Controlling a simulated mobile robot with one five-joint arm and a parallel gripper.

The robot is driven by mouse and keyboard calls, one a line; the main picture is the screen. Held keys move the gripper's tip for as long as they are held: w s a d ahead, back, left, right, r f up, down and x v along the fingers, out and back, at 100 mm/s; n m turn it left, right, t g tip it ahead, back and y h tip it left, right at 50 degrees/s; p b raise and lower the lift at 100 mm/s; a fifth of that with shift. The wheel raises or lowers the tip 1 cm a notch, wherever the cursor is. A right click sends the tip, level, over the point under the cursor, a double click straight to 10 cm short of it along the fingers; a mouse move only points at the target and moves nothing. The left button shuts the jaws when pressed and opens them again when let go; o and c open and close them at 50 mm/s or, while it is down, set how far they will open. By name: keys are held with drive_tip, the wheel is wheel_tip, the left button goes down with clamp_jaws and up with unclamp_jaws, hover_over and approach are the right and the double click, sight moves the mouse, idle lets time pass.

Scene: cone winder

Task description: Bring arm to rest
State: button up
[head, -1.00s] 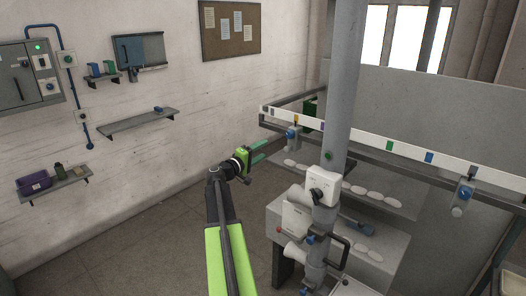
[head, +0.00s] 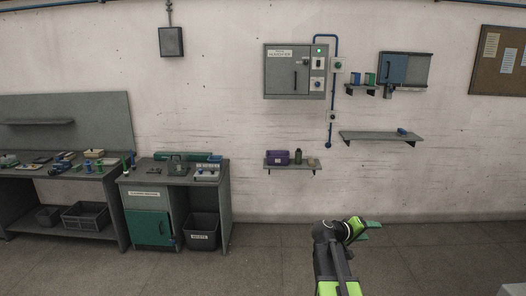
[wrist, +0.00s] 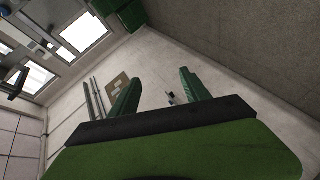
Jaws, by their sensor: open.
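My gripper (head: 368,230) shows at the lower right of the head view, at the end of my black and lime-green arm. It is in front of the floor and the base of the wall, with nothing near it. In the wrist view its two green fingers (wrist: 160,92) stand apart with nothing between them. The wrist picture is tilted, with wall, floor and bright windows beyond the fingers.
A grey cabinet (head: 137,215) with a black bin (head: 201,231) stands at the left, beside a long bench (head: 20,194). Wall shelves (head: 381,137) and a grey control box (head: 283,72) are behind. The floor (head: 270,262) around the arm looks clear.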

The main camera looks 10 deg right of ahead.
drive_tip(key=s+a+f+y+b, duration=0.2)
drive_tip(key=a+f+y, duration=0.1)
drive_tip(key=a+f, duration=0.55)
drive_tip(key=s+a+f+n+g+y+b, duration=0.1)
drive_tip(key=s+a+f+y+b, duration=0.3)
drive_tip(key=a, duration=0.8)
drive_tip(key=w+a+f+y, duration=0.1)
drive_tip(key=a+f+y, duration=0.1)
drive_tip(key=a+f, duration=0.7)
drive_tip(key=s+a+f+g+y, duration=0.1)
drive_tip(key=s+a+g+y, duration=0.1)
drive_tip(key=s+a+y, duration=0.2)
drive_tip(key=s+a, duration=0.3)
drive_tip(key=a, duration=0.3)
drive_tip(key=shift+s+f+n+y, duration=0.2)
drive_tip(key=shift+s+n+y, duration=0.1)
